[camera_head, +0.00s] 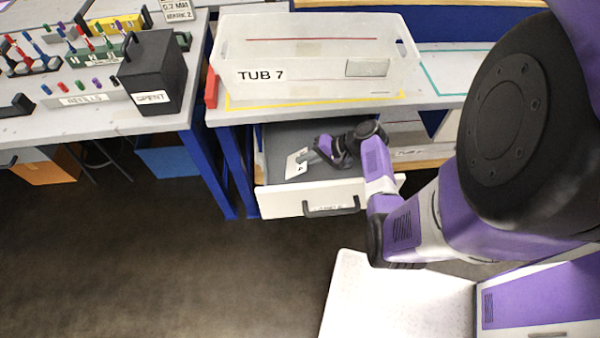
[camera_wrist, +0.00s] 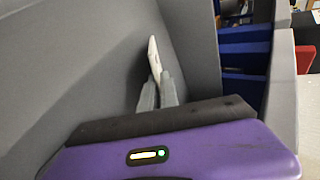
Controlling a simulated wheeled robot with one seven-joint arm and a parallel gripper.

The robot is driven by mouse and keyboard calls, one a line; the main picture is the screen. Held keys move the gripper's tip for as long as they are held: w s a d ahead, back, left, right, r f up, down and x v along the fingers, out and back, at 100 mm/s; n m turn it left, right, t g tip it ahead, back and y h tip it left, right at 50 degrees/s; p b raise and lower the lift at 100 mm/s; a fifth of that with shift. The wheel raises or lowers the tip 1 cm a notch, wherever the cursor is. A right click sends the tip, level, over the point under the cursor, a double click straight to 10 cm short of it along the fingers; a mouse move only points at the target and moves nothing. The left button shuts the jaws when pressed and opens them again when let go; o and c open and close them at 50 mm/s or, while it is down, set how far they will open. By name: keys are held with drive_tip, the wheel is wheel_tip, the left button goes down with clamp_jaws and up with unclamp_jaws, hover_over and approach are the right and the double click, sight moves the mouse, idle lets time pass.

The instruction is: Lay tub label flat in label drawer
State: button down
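The tub label (camera_head: 296,164) is a small pale plate with a dark mark, inside the open label drawer (camera_head: 280,201). My gripper (camera_head: 312,156) reaches into the drawer from the right, with its fingers shut on the label's near end. In the wrist view the label (camera_wrist: 153,55) stands out past the fingertips (camera_wrist: 157,88) as a thin white strip, seen nearly edge-on. The grey drawer interior (camera_wrist: 90,70) is around it. I cannot tell whether the label touches the drawer floor.
A translucent tub marked TUB 7 (camera_head: 310,65) stands on the bench above the drawer. A red block (camera_head: 211,88) is at its left. The left bench holds a black SPENT box (camera_head: 152,70) and several colored pens. Blue bench legs (camera_head: 213,170) stand left of the drawer.

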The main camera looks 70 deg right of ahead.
drive_tip(key=c, duration=1.8)
unclamp_jaws()
drive_tip(key=shift+p+v, duration=2.6)
drive_tip(key=shift+v, duration=1.45)
drive_tip(key=r+p, duration=0.2)
drive_tip(key=s+r+p, duration=0.1)
drive_tip(key=r+p, duration=0.1)
drive_tip(key=r, duration=0.1)
drive_tip(key=s+r+p, duration=0.1)
drive_tip(key=r+p, duration=0.2)
drive_tip(key=shift+s+d, duration=0.1)
drive_tip(key=shift+d, duration=0.05)
